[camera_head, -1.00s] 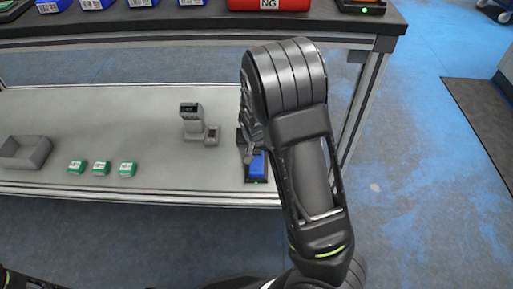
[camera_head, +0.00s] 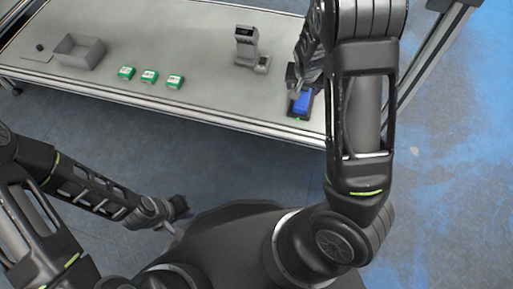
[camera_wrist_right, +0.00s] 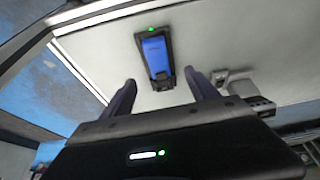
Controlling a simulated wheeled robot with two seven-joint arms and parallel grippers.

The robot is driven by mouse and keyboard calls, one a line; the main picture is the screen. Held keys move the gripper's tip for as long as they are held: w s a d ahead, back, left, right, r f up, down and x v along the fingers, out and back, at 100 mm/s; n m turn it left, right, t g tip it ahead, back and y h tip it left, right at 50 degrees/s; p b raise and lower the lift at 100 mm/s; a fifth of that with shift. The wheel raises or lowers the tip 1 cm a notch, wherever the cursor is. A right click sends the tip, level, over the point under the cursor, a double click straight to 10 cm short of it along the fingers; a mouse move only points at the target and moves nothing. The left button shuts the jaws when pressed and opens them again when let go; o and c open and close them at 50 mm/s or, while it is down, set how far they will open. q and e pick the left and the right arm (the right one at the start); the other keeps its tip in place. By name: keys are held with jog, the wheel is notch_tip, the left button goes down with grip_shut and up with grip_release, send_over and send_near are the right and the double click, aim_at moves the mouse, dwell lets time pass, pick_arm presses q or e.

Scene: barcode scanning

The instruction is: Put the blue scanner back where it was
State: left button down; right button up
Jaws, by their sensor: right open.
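The blue scanner (camera_head: 302,102) lies in a black cradle (camera_head: 290,116) near the front right of the table, with a green light at the cradle's front. In the right wrist view the blue scanner (camera_wrist_right: 156,56) sits within the black cradle (camera_wrist_right: 140,42), its green light lit. My right gripper (camera_wrist_right: 164,88) is open and empty, its two fingers apart on either side of the scanner's near end, with no contact visible. In the head view my right gripper (camera_head: 298,78) is just behind the scanner, partly hidden by my arm. My left gripper (camera_head: 178,212) hangs low in front of the table, its fingers unclear.
A grey device on a stand (camera_head: 246,45) is left of the scanner, close to my right gripper. Three green-and-white boxes (camera_head: 149,76) stand in a row along the front. A grey bin (camera_head: 80,51) is at the left. The table (camera_head: 200,50) between them is bare.

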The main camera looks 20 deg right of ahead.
jog(key=s+a+f+n+g+y, duration=0.1)
jog(key=s+a+f+n+y, duration=0.1)
jog(key=s+a+f, duration=0.45)
jog(key=s+a+f+n+g+y, duration=0.1)
jog(key=s+a+f, duration=0.3)
jog(key=a+f, duration=0.4)
jog(key=s+a+n+y, duration=0.1)
jog(key=s+a, duration=0.3)
jog(key=a, duration=0.3)
jog(key=s+a+f+n+y, duration=0.1)
jog(key=s+a+y, duration=0.1)
jog(key=s+a, duration=0.3)
jog(key=shift+a, duration=0.95)
